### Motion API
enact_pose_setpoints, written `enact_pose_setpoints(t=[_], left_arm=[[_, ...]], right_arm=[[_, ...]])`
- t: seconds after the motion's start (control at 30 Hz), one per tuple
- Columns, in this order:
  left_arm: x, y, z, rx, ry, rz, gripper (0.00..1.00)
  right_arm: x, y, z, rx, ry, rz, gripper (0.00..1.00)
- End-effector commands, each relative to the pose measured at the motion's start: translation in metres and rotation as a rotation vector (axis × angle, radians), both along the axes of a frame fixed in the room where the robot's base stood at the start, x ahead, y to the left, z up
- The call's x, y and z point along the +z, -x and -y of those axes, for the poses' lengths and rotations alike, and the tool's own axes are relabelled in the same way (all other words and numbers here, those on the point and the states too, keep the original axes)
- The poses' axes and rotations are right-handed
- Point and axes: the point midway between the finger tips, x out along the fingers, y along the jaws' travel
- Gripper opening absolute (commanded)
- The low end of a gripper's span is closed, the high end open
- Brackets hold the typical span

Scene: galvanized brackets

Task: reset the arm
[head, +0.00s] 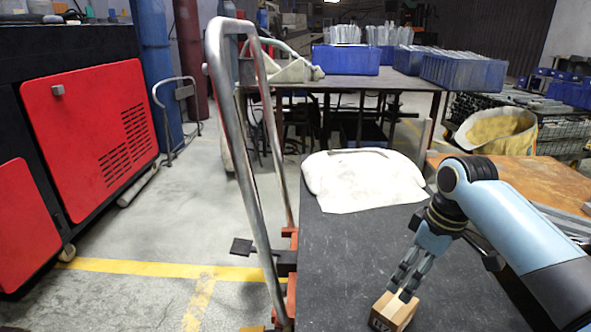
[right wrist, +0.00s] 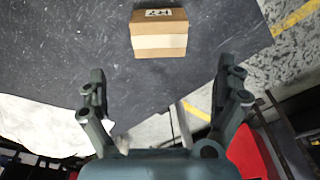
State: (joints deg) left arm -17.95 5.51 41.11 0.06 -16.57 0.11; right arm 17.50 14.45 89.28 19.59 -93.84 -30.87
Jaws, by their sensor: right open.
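My right gripper (head: 404,284) hangs over the dark tabletop (head: 345,262) with its fingers pointing down toward a small cardboard box (head: 390,315). In the head view its fingertips overlap the box's upper part. In the right wrist view the gripper (right wrist: 162,82) is open, with its two fingers spread wide and nothing between them. There the box (right wrist: 160,42), with a pale tape band and a black-marked label, lies beyond the fingertips, apart from them. My left gripper is not in view.
A crumpled white cloth or sack (head: 362,180) lies on the table's far part. A metal tube handle (head: 238,160) rises at the table's left edge. An orange-brown bench (head: 545,178) stands at the right. The tabletop between cloth and box is clear.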

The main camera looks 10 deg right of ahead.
Motion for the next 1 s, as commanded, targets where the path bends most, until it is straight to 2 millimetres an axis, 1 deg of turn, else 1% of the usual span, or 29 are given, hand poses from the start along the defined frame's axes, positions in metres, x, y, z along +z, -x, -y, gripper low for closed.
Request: enact_pose_setpoints(t=[0.07, 0.13, 0.17, 0.2, 0.23, 0.3, 0.4, 0.5, 0.6, 0.8, 0.97, 1.0], left_arm=[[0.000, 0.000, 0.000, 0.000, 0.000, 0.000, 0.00], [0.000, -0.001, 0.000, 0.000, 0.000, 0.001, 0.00], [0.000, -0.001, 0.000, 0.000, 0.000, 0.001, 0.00], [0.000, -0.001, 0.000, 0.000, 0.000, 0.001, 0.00], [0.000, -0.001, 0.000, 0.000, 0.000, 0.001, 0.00], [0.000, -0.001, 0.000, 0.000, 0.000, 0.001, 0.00], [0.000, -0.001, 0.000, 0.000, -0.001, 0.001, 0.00], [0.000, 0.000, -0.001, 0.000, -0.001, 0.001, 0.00], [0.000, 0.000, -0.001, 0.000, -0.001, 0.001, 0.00], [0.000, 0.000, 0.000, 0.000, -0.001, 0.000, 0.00], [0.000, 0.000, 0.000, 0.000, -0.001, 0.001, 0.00], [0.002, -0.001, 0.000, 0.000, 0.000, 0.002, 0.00]], right_arm=[[-0.006, 0.014, -0.004, -0.012, 0.005, -0.004, 1.00], [-0.013, 0.038, -0.011, -0.040, 0.017, -0.003, 1.00], [-0.016, 0.052, -0.015, -0.057, 0.024, -0.002, 1.00], [-0.018, 0.073, -0.019, -0.085, 0.033, 0.002, 1.00], [-0.019, 0.089, -0.023, -0.108, 0.041, 0.007, 1.00], [-0.017, 0.123, -0.030, -0.161, 0.053, 0.017, 1.00], [-0.009, 0.160, -0.036, -0.227, 0.064, 0.032, 1.00], [0.000, 0.189, -0.040, -0.282, 0.071, 0.045, 1.00], [0.011, 0.213, -0.043, -0.331, 0.075, 0.058, 1.00], [0.034, 0.251, -0.046, -0.417, 0.081, 0.077, 1.00], [0.050, 0.273, -0.046, -0.476, 0.085, 0.091, 1.00], [0.040, 0.269, -0.045, -0.474, 0.086, 0.088, 1.00]])
